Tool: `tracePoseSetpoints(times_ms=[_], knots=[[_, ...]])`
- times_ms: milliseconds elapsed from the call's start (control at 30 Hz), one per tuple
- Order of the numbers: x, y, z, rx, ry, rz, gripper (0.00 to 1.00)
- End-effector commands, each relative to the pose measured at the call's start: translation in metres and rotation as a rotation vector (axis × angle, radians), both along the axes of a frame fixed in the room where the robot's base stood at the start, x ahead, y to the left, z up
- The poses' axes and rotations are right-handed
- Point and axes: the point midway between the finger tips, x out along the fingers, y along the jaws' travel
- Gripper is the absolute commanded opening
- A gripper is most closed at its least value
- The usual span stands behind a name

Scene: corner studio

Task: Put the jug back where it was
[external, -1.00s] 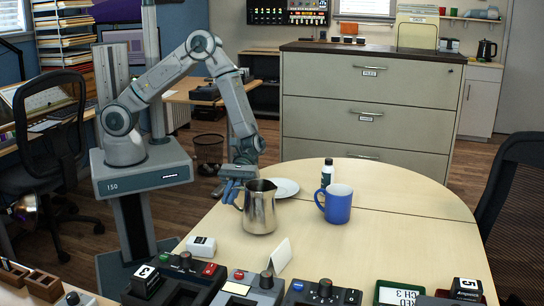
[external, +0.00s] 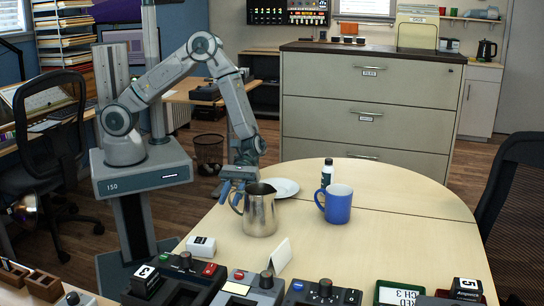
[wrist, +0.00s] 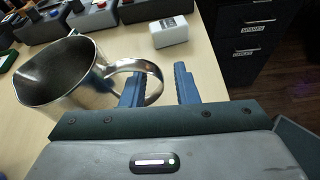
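The steel jug (external: 261,212) stands upright on the light wooden table, left of the blue mug (external: 338,204) and in front of the white plate (external: 283,187). In the wrist view the jug (wrist: 62,72) is at the upper left, with its handle (wrist: 157,82) reaching toward my fingers. My gripper (external: 231,192) is at the handle side of the jug. In the wrist view my gripper (wrist: 158,86) is open: the left finger is within the handle loop, the right finger outside it with a gap.
A white block (external: 201,246), a folded white card (external: 281,256) and several control boxes (external: 324,292) line the near table edge. Bare tabletop lies right of the mug.

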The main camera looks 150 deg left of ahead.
Motion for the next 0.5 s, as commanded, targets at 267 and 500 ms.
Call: tracePoseSetpoints(times_ms=[267, 500], knots=[[-0.039, 0.039, 0.020, 0.005, 0.000, 0.004, 0.27], [-0.067, 0.064, 0.036, 0.002, 0.000, 0.003, 0.27]])
